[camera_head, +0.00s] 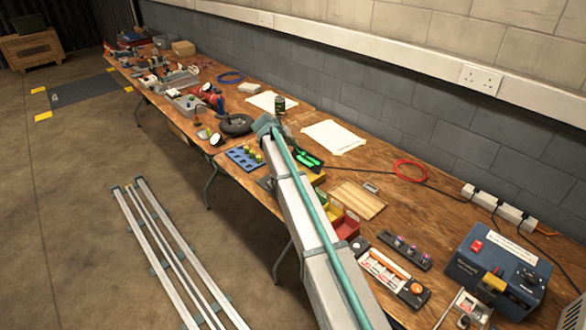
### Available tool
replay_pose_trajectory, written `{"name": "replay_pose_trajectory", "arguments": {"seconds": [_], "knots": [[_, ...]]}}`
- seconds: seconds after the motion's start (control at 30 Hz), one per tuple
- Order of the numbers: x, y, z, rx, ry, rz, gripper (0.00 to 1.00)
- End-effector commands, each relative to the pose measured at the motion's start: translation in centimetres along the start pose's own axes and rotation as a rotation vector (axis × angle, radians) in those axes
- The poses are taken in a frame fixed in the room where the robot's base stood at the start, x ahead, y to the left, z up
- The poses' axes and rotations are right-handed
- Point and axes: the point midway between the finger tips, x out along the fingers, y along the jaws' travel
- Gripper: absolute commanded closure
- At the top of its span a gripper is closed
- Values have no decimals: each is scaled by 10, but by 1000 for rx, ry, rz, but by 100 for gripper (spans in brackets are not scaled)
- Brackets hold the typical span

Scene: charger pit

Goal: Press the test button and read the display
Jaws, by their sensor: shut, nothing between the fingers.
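I cannot tell for sure which item carries the test button and display. A long device with white and orange sections (385,272) lies at the front right of the bench, with a round orange button or knob (417,289) at its near end. A blue box (498,268) to its right has a red switch (477,246), a yellow part and a white label strip. No readable display shows. My arm reaches from the bottom edge up over the bench. My gripper is not visible at its far end.
The wooden bench (365,207) is crowded. Near my arm are a black tray with green items (308,160), a blue block (244,158), red and yellow bins (345,224) and a wooden board (357,200). A socket strip (500,208) and cables lie along the wall. Rails (165,255) lie on the floor.

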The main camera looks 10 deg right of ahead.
Motion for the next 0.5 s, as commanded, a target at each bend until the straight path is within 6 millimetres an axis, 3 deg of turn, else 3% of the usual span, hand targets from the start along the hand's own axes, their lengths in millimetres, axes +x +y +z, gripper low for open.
{"name": "replay_pose_trajectory", "arguments": {"seconds": [0.5], "knots": [[16,-12,12,0,-1,-1,100]]}}
